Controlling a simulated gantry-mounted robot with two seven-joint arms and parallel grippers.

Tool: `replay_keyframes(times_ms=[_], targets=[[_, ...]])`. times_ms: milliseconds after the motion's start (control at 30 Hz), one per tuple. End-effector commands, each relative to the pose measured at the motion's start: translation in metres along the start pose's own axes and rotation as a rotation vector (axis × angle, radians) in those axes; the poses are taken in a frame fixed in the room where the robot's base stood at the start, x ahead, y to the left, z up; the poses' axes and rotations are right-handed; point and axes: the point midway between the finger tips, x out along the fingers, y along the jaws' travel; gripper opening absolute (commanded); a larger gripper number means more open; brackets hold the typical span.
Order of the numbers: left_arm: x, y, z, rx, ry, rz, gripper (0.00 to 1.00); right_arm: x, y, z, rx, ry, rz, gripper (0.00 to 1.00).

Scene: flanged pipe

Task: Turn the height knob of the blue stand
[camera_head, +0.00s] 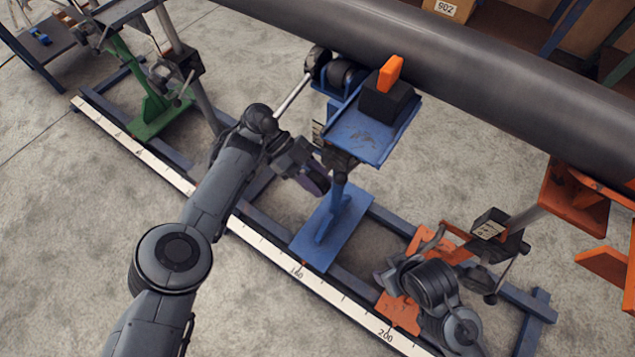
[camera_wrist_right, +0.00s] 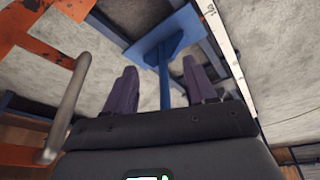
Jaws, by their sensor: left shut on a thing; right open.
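The blue stand (camera_head: 329,228) stands in the middle of the head view, with a blue top plate (camera_head: 365,140) and a dark height mechanism on its column. My left gripper (camera_head: 318,181) is at the column's left side, just below the top plate, shut on what appears to be the height knob. The gripper hides the knob itself. My right gripper is open and empty in the right wrist view (camera_wrist_right: 160,72). The blue column (camera_wrist_right: 165,88) and base plate (camera_wrist_right: 150,43) appear beyond its purple fingers, apart from them.
A large grey pipe (camera_head: 450,70) runs above the stands. A black block with an orange piece (camera_head: 390,73) sits on the blue top plate. A green stand (camera_head: 155,112) is at left, an orange stand (camera_head: 575,195) at right. A marked rail scale (camera_head: 255,245) runs along the front.

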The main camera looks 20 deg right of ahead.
Motion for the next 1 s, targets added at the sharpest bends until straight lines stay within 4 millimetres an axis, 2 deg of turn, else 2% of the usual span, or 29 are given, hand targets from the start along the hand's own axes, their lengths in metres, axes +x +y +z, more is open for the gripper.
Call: replay_keyframes(times_ms=[500, 533, 633, 667, 1000], targets=[[-0.0003, 0.0004, 0.0007, -0.001, 0.02, 0.0, 0.04, 0.0033, -0.0002, 0.0009, 0.0, 0.0, 0.0, 0.55], [-0.0003, 0.0004, 0.0007, -0.001, 0.02, 0.0, 0.38, 0.0033, -0.0002, 0.0009, 0.0, 0.0, 0.0, 0.55], [-0.0002, 0.0003, 0.0007, -0.001, 0.02, 0.0, 0.53, 0.0032, -0.0002, 0.0009, 0.0, 0.0, 0.0, 0.55], [-0.0002, 0.0003, 0.0007, -0.001, 0.02, 0.0, 0.55, 0.0032, -0.0002, 0.0009, 0.0, 0.0, 0.0, 0.55], [-0.0029, 0.0008, -0.0005, -0.002, 0.02, -0.002, 0.55, 0.0009, -0.0001, 0.0001, 0.0, 0.0, 0.0, 0.55]])
